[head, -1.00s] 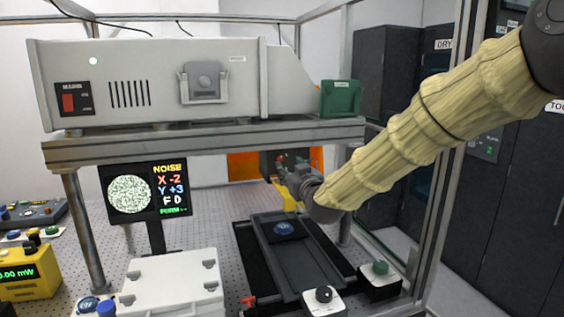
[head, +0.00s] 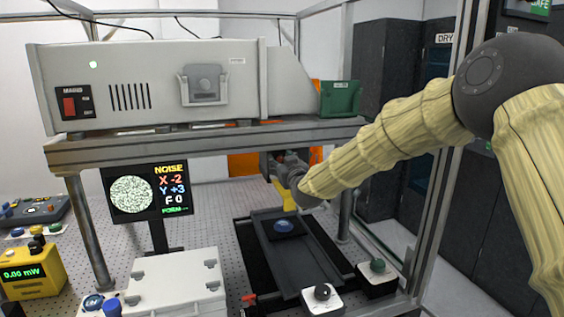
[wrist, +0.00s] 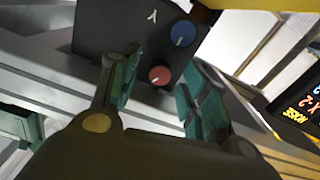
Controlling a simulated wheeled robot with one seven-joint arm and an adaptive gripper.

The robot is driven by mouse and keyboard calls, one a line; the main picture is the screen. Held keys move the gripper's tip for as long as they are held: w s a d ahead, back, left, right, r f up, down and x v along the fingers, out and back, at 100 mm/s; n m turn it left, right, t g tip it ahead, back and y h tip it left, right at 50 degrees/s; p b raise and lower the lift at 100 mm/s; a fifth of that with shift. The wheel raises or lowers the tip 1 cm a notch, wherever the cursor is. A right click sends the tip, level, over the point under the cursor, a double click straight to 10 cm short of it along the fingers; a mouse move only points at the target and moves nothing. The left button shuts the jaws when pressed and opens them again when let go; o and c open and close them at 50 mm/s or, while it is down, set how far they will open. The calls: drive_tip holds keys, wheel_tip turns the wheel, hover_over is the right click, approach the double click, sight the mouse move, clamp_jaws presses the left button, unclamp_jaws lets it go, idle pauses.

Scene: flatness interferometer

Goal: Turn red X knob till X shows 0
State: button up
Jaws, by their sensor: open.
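The red X knob (wrist: 160,76) is on a dark box (wrist: 112,30), beside a blue knob (wrist: 183,33) in the wrist view. My gripper (wrist: 155,92) is open, with its green-padded fingers to either side of the red knob in the picture. I cannot tell how deep the fingers reach around it. In the head view my gripper (head: 283,166) is under the shelf, and the red knob is hidden behind it. The display (head: 148,190) reads NOISE, X -2, Y +3, F 0.
A shelf (head: 200,145) carrying a big grey instrument (head: 140,85) spans above my gripper. A metal post (head: 345,215) stands close to the right of my gripper. A dark tray with a blue-topped piece (head: 284,226) lies below.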

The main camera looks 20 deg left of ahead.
clamp_jaws()
drive_tip(key=shift+f+m+b, duration=0.25)
drive_tip(key=shift+m+b, duration=0.25)
drive_tip(key=shift+b, duration=0.4)
drive_tip(key=shift+r+m+b, duration=0.2)
drive_tip(key=shift+m+b, duration=0.65)
drive_tip(key=shift+m, duration=0.15)
unclamp_jaws()
drive_tip(key=shift+s, duration=0.1)
drive_tip(key=v, duration=1.2)
idle(0.5)
